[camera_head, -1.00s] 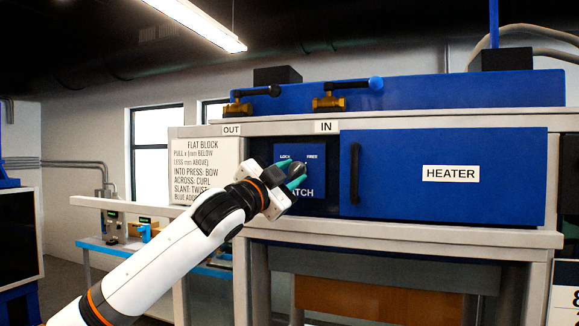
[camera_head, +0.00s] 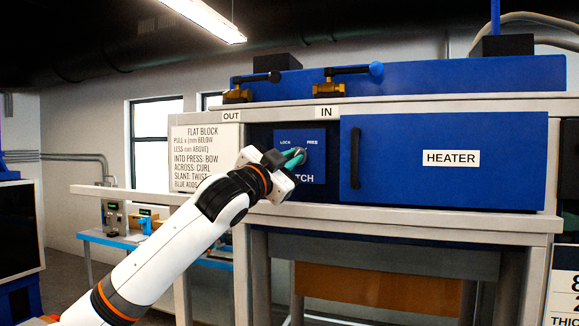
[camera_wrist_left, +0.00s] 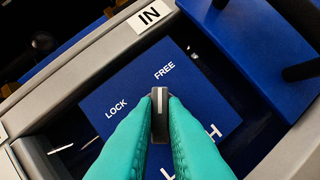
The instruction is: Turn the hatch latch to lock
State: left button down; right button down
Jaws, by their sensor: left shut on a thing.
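The hatch latch is a dark knob (camera_wrist_left: 159,112) with a pale pointer line, set on a blue plate (camera_head: 314,170) marked LOCK and FREE. In the left wrist view the plate (camera_wrist_left: 110,92) looks tilted and the pointer line aims up toward the word FREE. My left gripper (camera_head: 295,157) is at the plate, coming from the lower left. Its teal fingers (camera_wrist_left: 159,118) are shut on the knob, one on each side. In the head view the fingers largely hide the knob. My right gripper is not in view.
A blue HEATER door (camera_head: 450,185) with a dark vertical handle is right of the plate. A sign with printed lines (camera_head: 203,150) hangs at left. Above are a blue beam (camera_head: 450,85) and two brass clamps with levers. A pale rail (camera_head: 130,194) runs out to the left.

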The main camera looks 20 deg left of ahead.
pick_arm(q)
jog(key=n+y+b, duration=0.2)
jog(key=n+y, duration=0.1)
jog(key=n, duration=0.5)
jog(key=n+y+b, duration=0.2)
jog(key=n+y, duration=0.2)
jog(key=n, duration=0.3)
jog(key=d+n+y+b, duration=0.1)
jog(key=n+y+b, duration=0.2)
jog(key=n, duration=0.5)
jog(key=shift+n+y, duration=0.3)
jog(key=shift+y, duration=0.4)
jog(key=shift+n, duration=0.3)
jog(key=c, duration=1.5)
grip_release()
jog(key=shift+a, duration=0.1)
jog(key=b+v, duration=0.6)
jog(key=v, duration=0.6)
